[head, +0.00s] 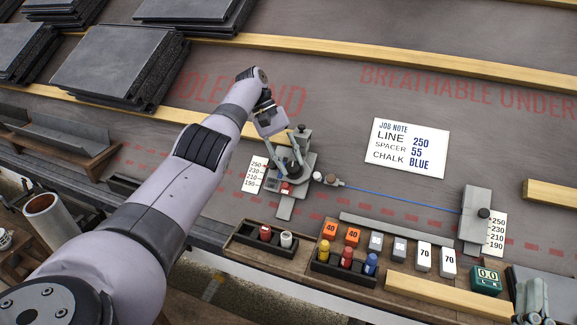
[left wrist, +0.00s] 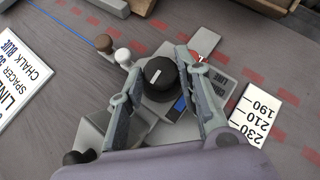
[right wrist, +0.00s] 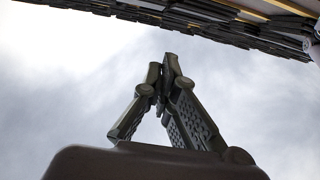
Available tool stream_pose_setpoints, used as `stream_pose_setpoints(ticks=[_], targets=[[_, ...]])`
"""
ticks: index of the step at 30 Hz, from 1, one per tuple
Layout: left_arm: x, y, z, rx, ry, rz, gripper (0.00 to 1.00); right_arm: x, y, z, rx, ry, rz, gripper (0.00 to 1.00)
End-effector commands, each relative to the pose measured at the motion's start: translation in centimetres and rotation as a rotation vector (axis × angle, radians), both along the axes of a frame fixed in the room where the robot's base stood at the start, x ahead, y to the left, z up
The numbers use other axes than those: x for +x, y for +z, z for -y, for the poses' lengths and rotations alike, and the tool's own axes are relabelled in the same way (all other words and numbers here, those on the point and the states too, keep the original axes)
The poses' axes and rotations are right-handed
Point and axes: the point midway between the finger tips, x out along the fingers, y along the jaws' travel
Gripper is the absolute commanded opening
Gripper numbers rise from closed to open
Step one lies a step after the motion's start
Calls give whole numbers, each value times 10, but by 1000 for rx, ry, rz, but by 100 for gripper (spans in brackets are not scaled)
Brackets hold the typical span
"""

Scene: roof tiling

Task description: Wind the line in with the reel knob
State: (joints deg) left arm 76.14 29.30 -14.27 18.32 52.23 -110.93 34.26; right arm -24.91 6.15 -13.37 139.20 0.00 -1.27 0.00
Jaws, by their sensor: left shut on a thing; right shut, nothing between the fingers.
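The reel unit (head: 302,187) is a grey block on the roof sheet, mid-picture in the head view. My left gripper (head: 294,165) reaches down onto it. In the left wrist view its fingers (left wrist: 158,85) stand either side of the round black reel knob (left wrist: 160,77), which has a white mark on top, and are shut on it.
A job note (head: 410,147) reads line 250, spacer 55, chalk blue. Chalk bottles (head: 347,257), numbered blocks (head: 424,257) and a green counter (head: 486,280) line the front. Slate stacks (head: 118,62) lie upper left.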

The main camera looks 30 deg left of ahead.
Motion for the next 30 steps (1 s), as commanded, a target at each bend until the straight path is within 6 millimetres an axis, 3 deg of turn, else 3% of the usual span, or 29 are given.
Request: stream_pose_setpoints(ticks=[6,12,29,30], targets=[[-1,-4,3,18,-36,-13,3,-23,37,0,70,15,246,0],[0,-3,3,27,-50,-15,3,-40,56,2,108,21,376,0],[-1,-3,2,33,-57,-17,3,-48,64,4,124,24,430,0],[-1,-3,2,33,-57,-17,33,-48,64,4,124,24,430,0]])
